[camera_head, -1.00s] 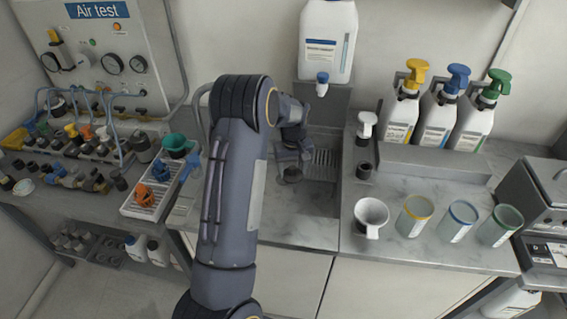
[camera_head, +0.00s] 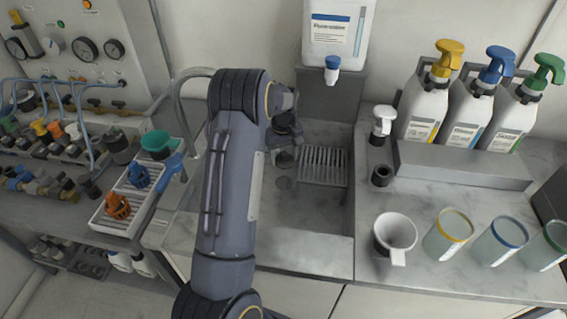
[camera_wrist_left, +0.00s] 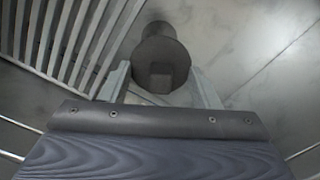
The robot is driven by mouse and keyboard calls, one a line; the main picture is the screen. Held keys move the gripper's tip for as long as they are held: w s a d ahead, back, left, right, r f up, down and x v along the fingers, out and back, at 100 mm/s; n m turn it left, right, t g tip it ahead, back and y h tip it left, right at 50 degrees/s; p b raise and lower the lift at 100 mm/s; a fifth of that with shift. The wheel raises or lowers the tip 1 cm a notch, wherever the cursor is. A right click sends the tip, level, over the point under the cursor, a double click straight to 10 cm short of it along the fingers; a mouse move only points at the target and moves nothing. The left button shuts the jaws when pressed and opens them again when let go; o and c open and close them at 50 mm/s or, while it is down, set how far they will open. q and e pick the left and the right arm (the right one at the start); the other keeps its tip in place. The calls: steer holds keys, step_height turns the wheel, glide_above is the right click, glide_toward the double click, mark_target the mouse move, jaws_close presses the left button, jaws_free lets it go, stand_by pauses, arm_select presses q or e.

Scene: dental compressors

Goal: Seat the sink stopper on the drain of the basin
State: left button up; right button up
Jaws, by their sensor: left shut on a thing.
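The sink stopper (camera_wrist_left: 160,55) is a dark grey round piece between the two fingers of my left gripper (camera_wrist_left: 160,90) in the wrist view. My left gripper (camera_head: 286,148) is shut on it. In the head view the gripper hangs inside the basin (camera_head: 300,235), left of the slatted rack, and the stopper (camera_head: 285,161) shows small and dark below it. A faint round mark (camera_head: 284,183) on the basin floor just below may be the drain; I cannot tell for sure. I cannot tell whether the stopper touches the floor. My right gripper is not in view.
The slatted rack (camera_head: 323,165) lies in the basin's back right. A curved faucet pipe (camera_head: 183,90) stands at left, partly behind my arm. A white jug (camera_head: 335,35) with a blue tap is above. A funnel (camera_head: 395,234) and several cups stand right of the basin.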

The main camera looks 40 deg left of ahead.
mark_target(284, 160)
arm_select(q)
steer(key=shift+w+a+f+b, duration=0.1)
steer(key=shift+f+b, duration=0.5)
steer(key=shift+f, duration=0.2)
steer(key=shift+w+a+f+b, duration=0.1)
steer(key=shift+f+b, duration=0.45)
steer(key=shift+f, duration=0.25)
steer(key=shift+f+b, duration=1.4)
steer(key=shift+f, duration=0.5)
steer(key=shift+d+f, duration=0.1)
steer(key=shift+f, duration=0.15)
steer(key=shift+f+b, duration=0.75)
steer(key=shift+f, duration=0.25)
